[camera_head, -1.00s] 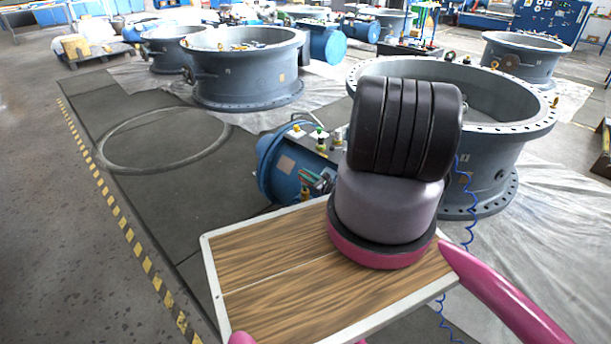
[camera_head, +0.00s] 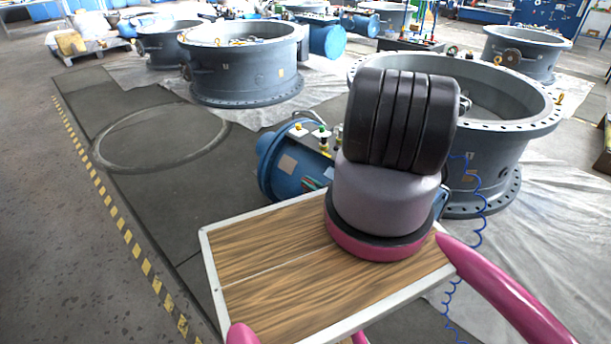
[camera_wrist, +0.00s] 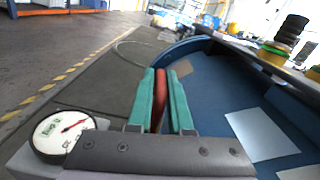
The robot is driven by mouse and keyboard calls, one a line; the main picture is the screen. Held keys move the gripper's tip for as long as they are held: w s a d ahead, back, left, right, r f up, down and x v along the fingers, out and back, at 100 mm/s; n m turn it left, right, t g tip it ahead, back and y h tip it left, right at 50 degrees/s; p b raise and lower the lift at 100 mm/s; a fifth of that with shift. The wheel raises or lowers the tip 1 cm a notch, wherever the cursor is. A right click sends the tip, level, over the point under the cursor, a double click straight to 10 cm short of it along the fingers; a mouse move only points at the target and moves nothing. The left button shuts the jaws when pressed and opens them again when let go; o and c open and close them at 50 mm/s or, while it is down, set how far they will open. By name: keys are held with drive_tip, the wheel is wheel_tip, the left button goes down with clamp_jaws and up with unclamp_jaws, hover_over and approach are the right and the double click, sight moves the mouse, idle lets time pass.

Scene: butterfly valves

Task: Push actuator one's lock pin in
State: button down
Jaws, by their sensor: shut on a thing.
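The blue actuator (camera_head: 281,172) lies beside the large grey valve ring in the head view, partly behind my arm. Its blue body (camera_wrist: 213,112) fills the right of the wrist view. My gripper (camera_wrist: 161,74) has two teal fingers, shut on a narrow red piece (camera_wrist: 160,88) between them, beside the blue body. I cannot tell whether the red piece is the lock pin; its far end is not clear. In the head view my gripper is mostly hidden behind my arm. No number on the actuator is readable.
A round dial gauge (camera_wrist: 63,132) with a red needle is close at the left of the wrist view. Valve rings (camera_head: 490,150) stand on sheeting, one close behind my arm. A blue coiled hose (camera_head: 478,205) hangs at right. The floor at left is clear.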

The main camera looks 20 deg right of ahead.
drive_tip(key=shift+d+f, duration=0.1)
drive_tip(key=shift+d, duration=0.15)
drive_tip(key=c, duration=0.9)
unclamp_jaws()
drive_tip(key=shift+a, duration=0.1)
drive_tip(key=v, duration=1)
drive_tip(key=shift+s, duration=0.4)
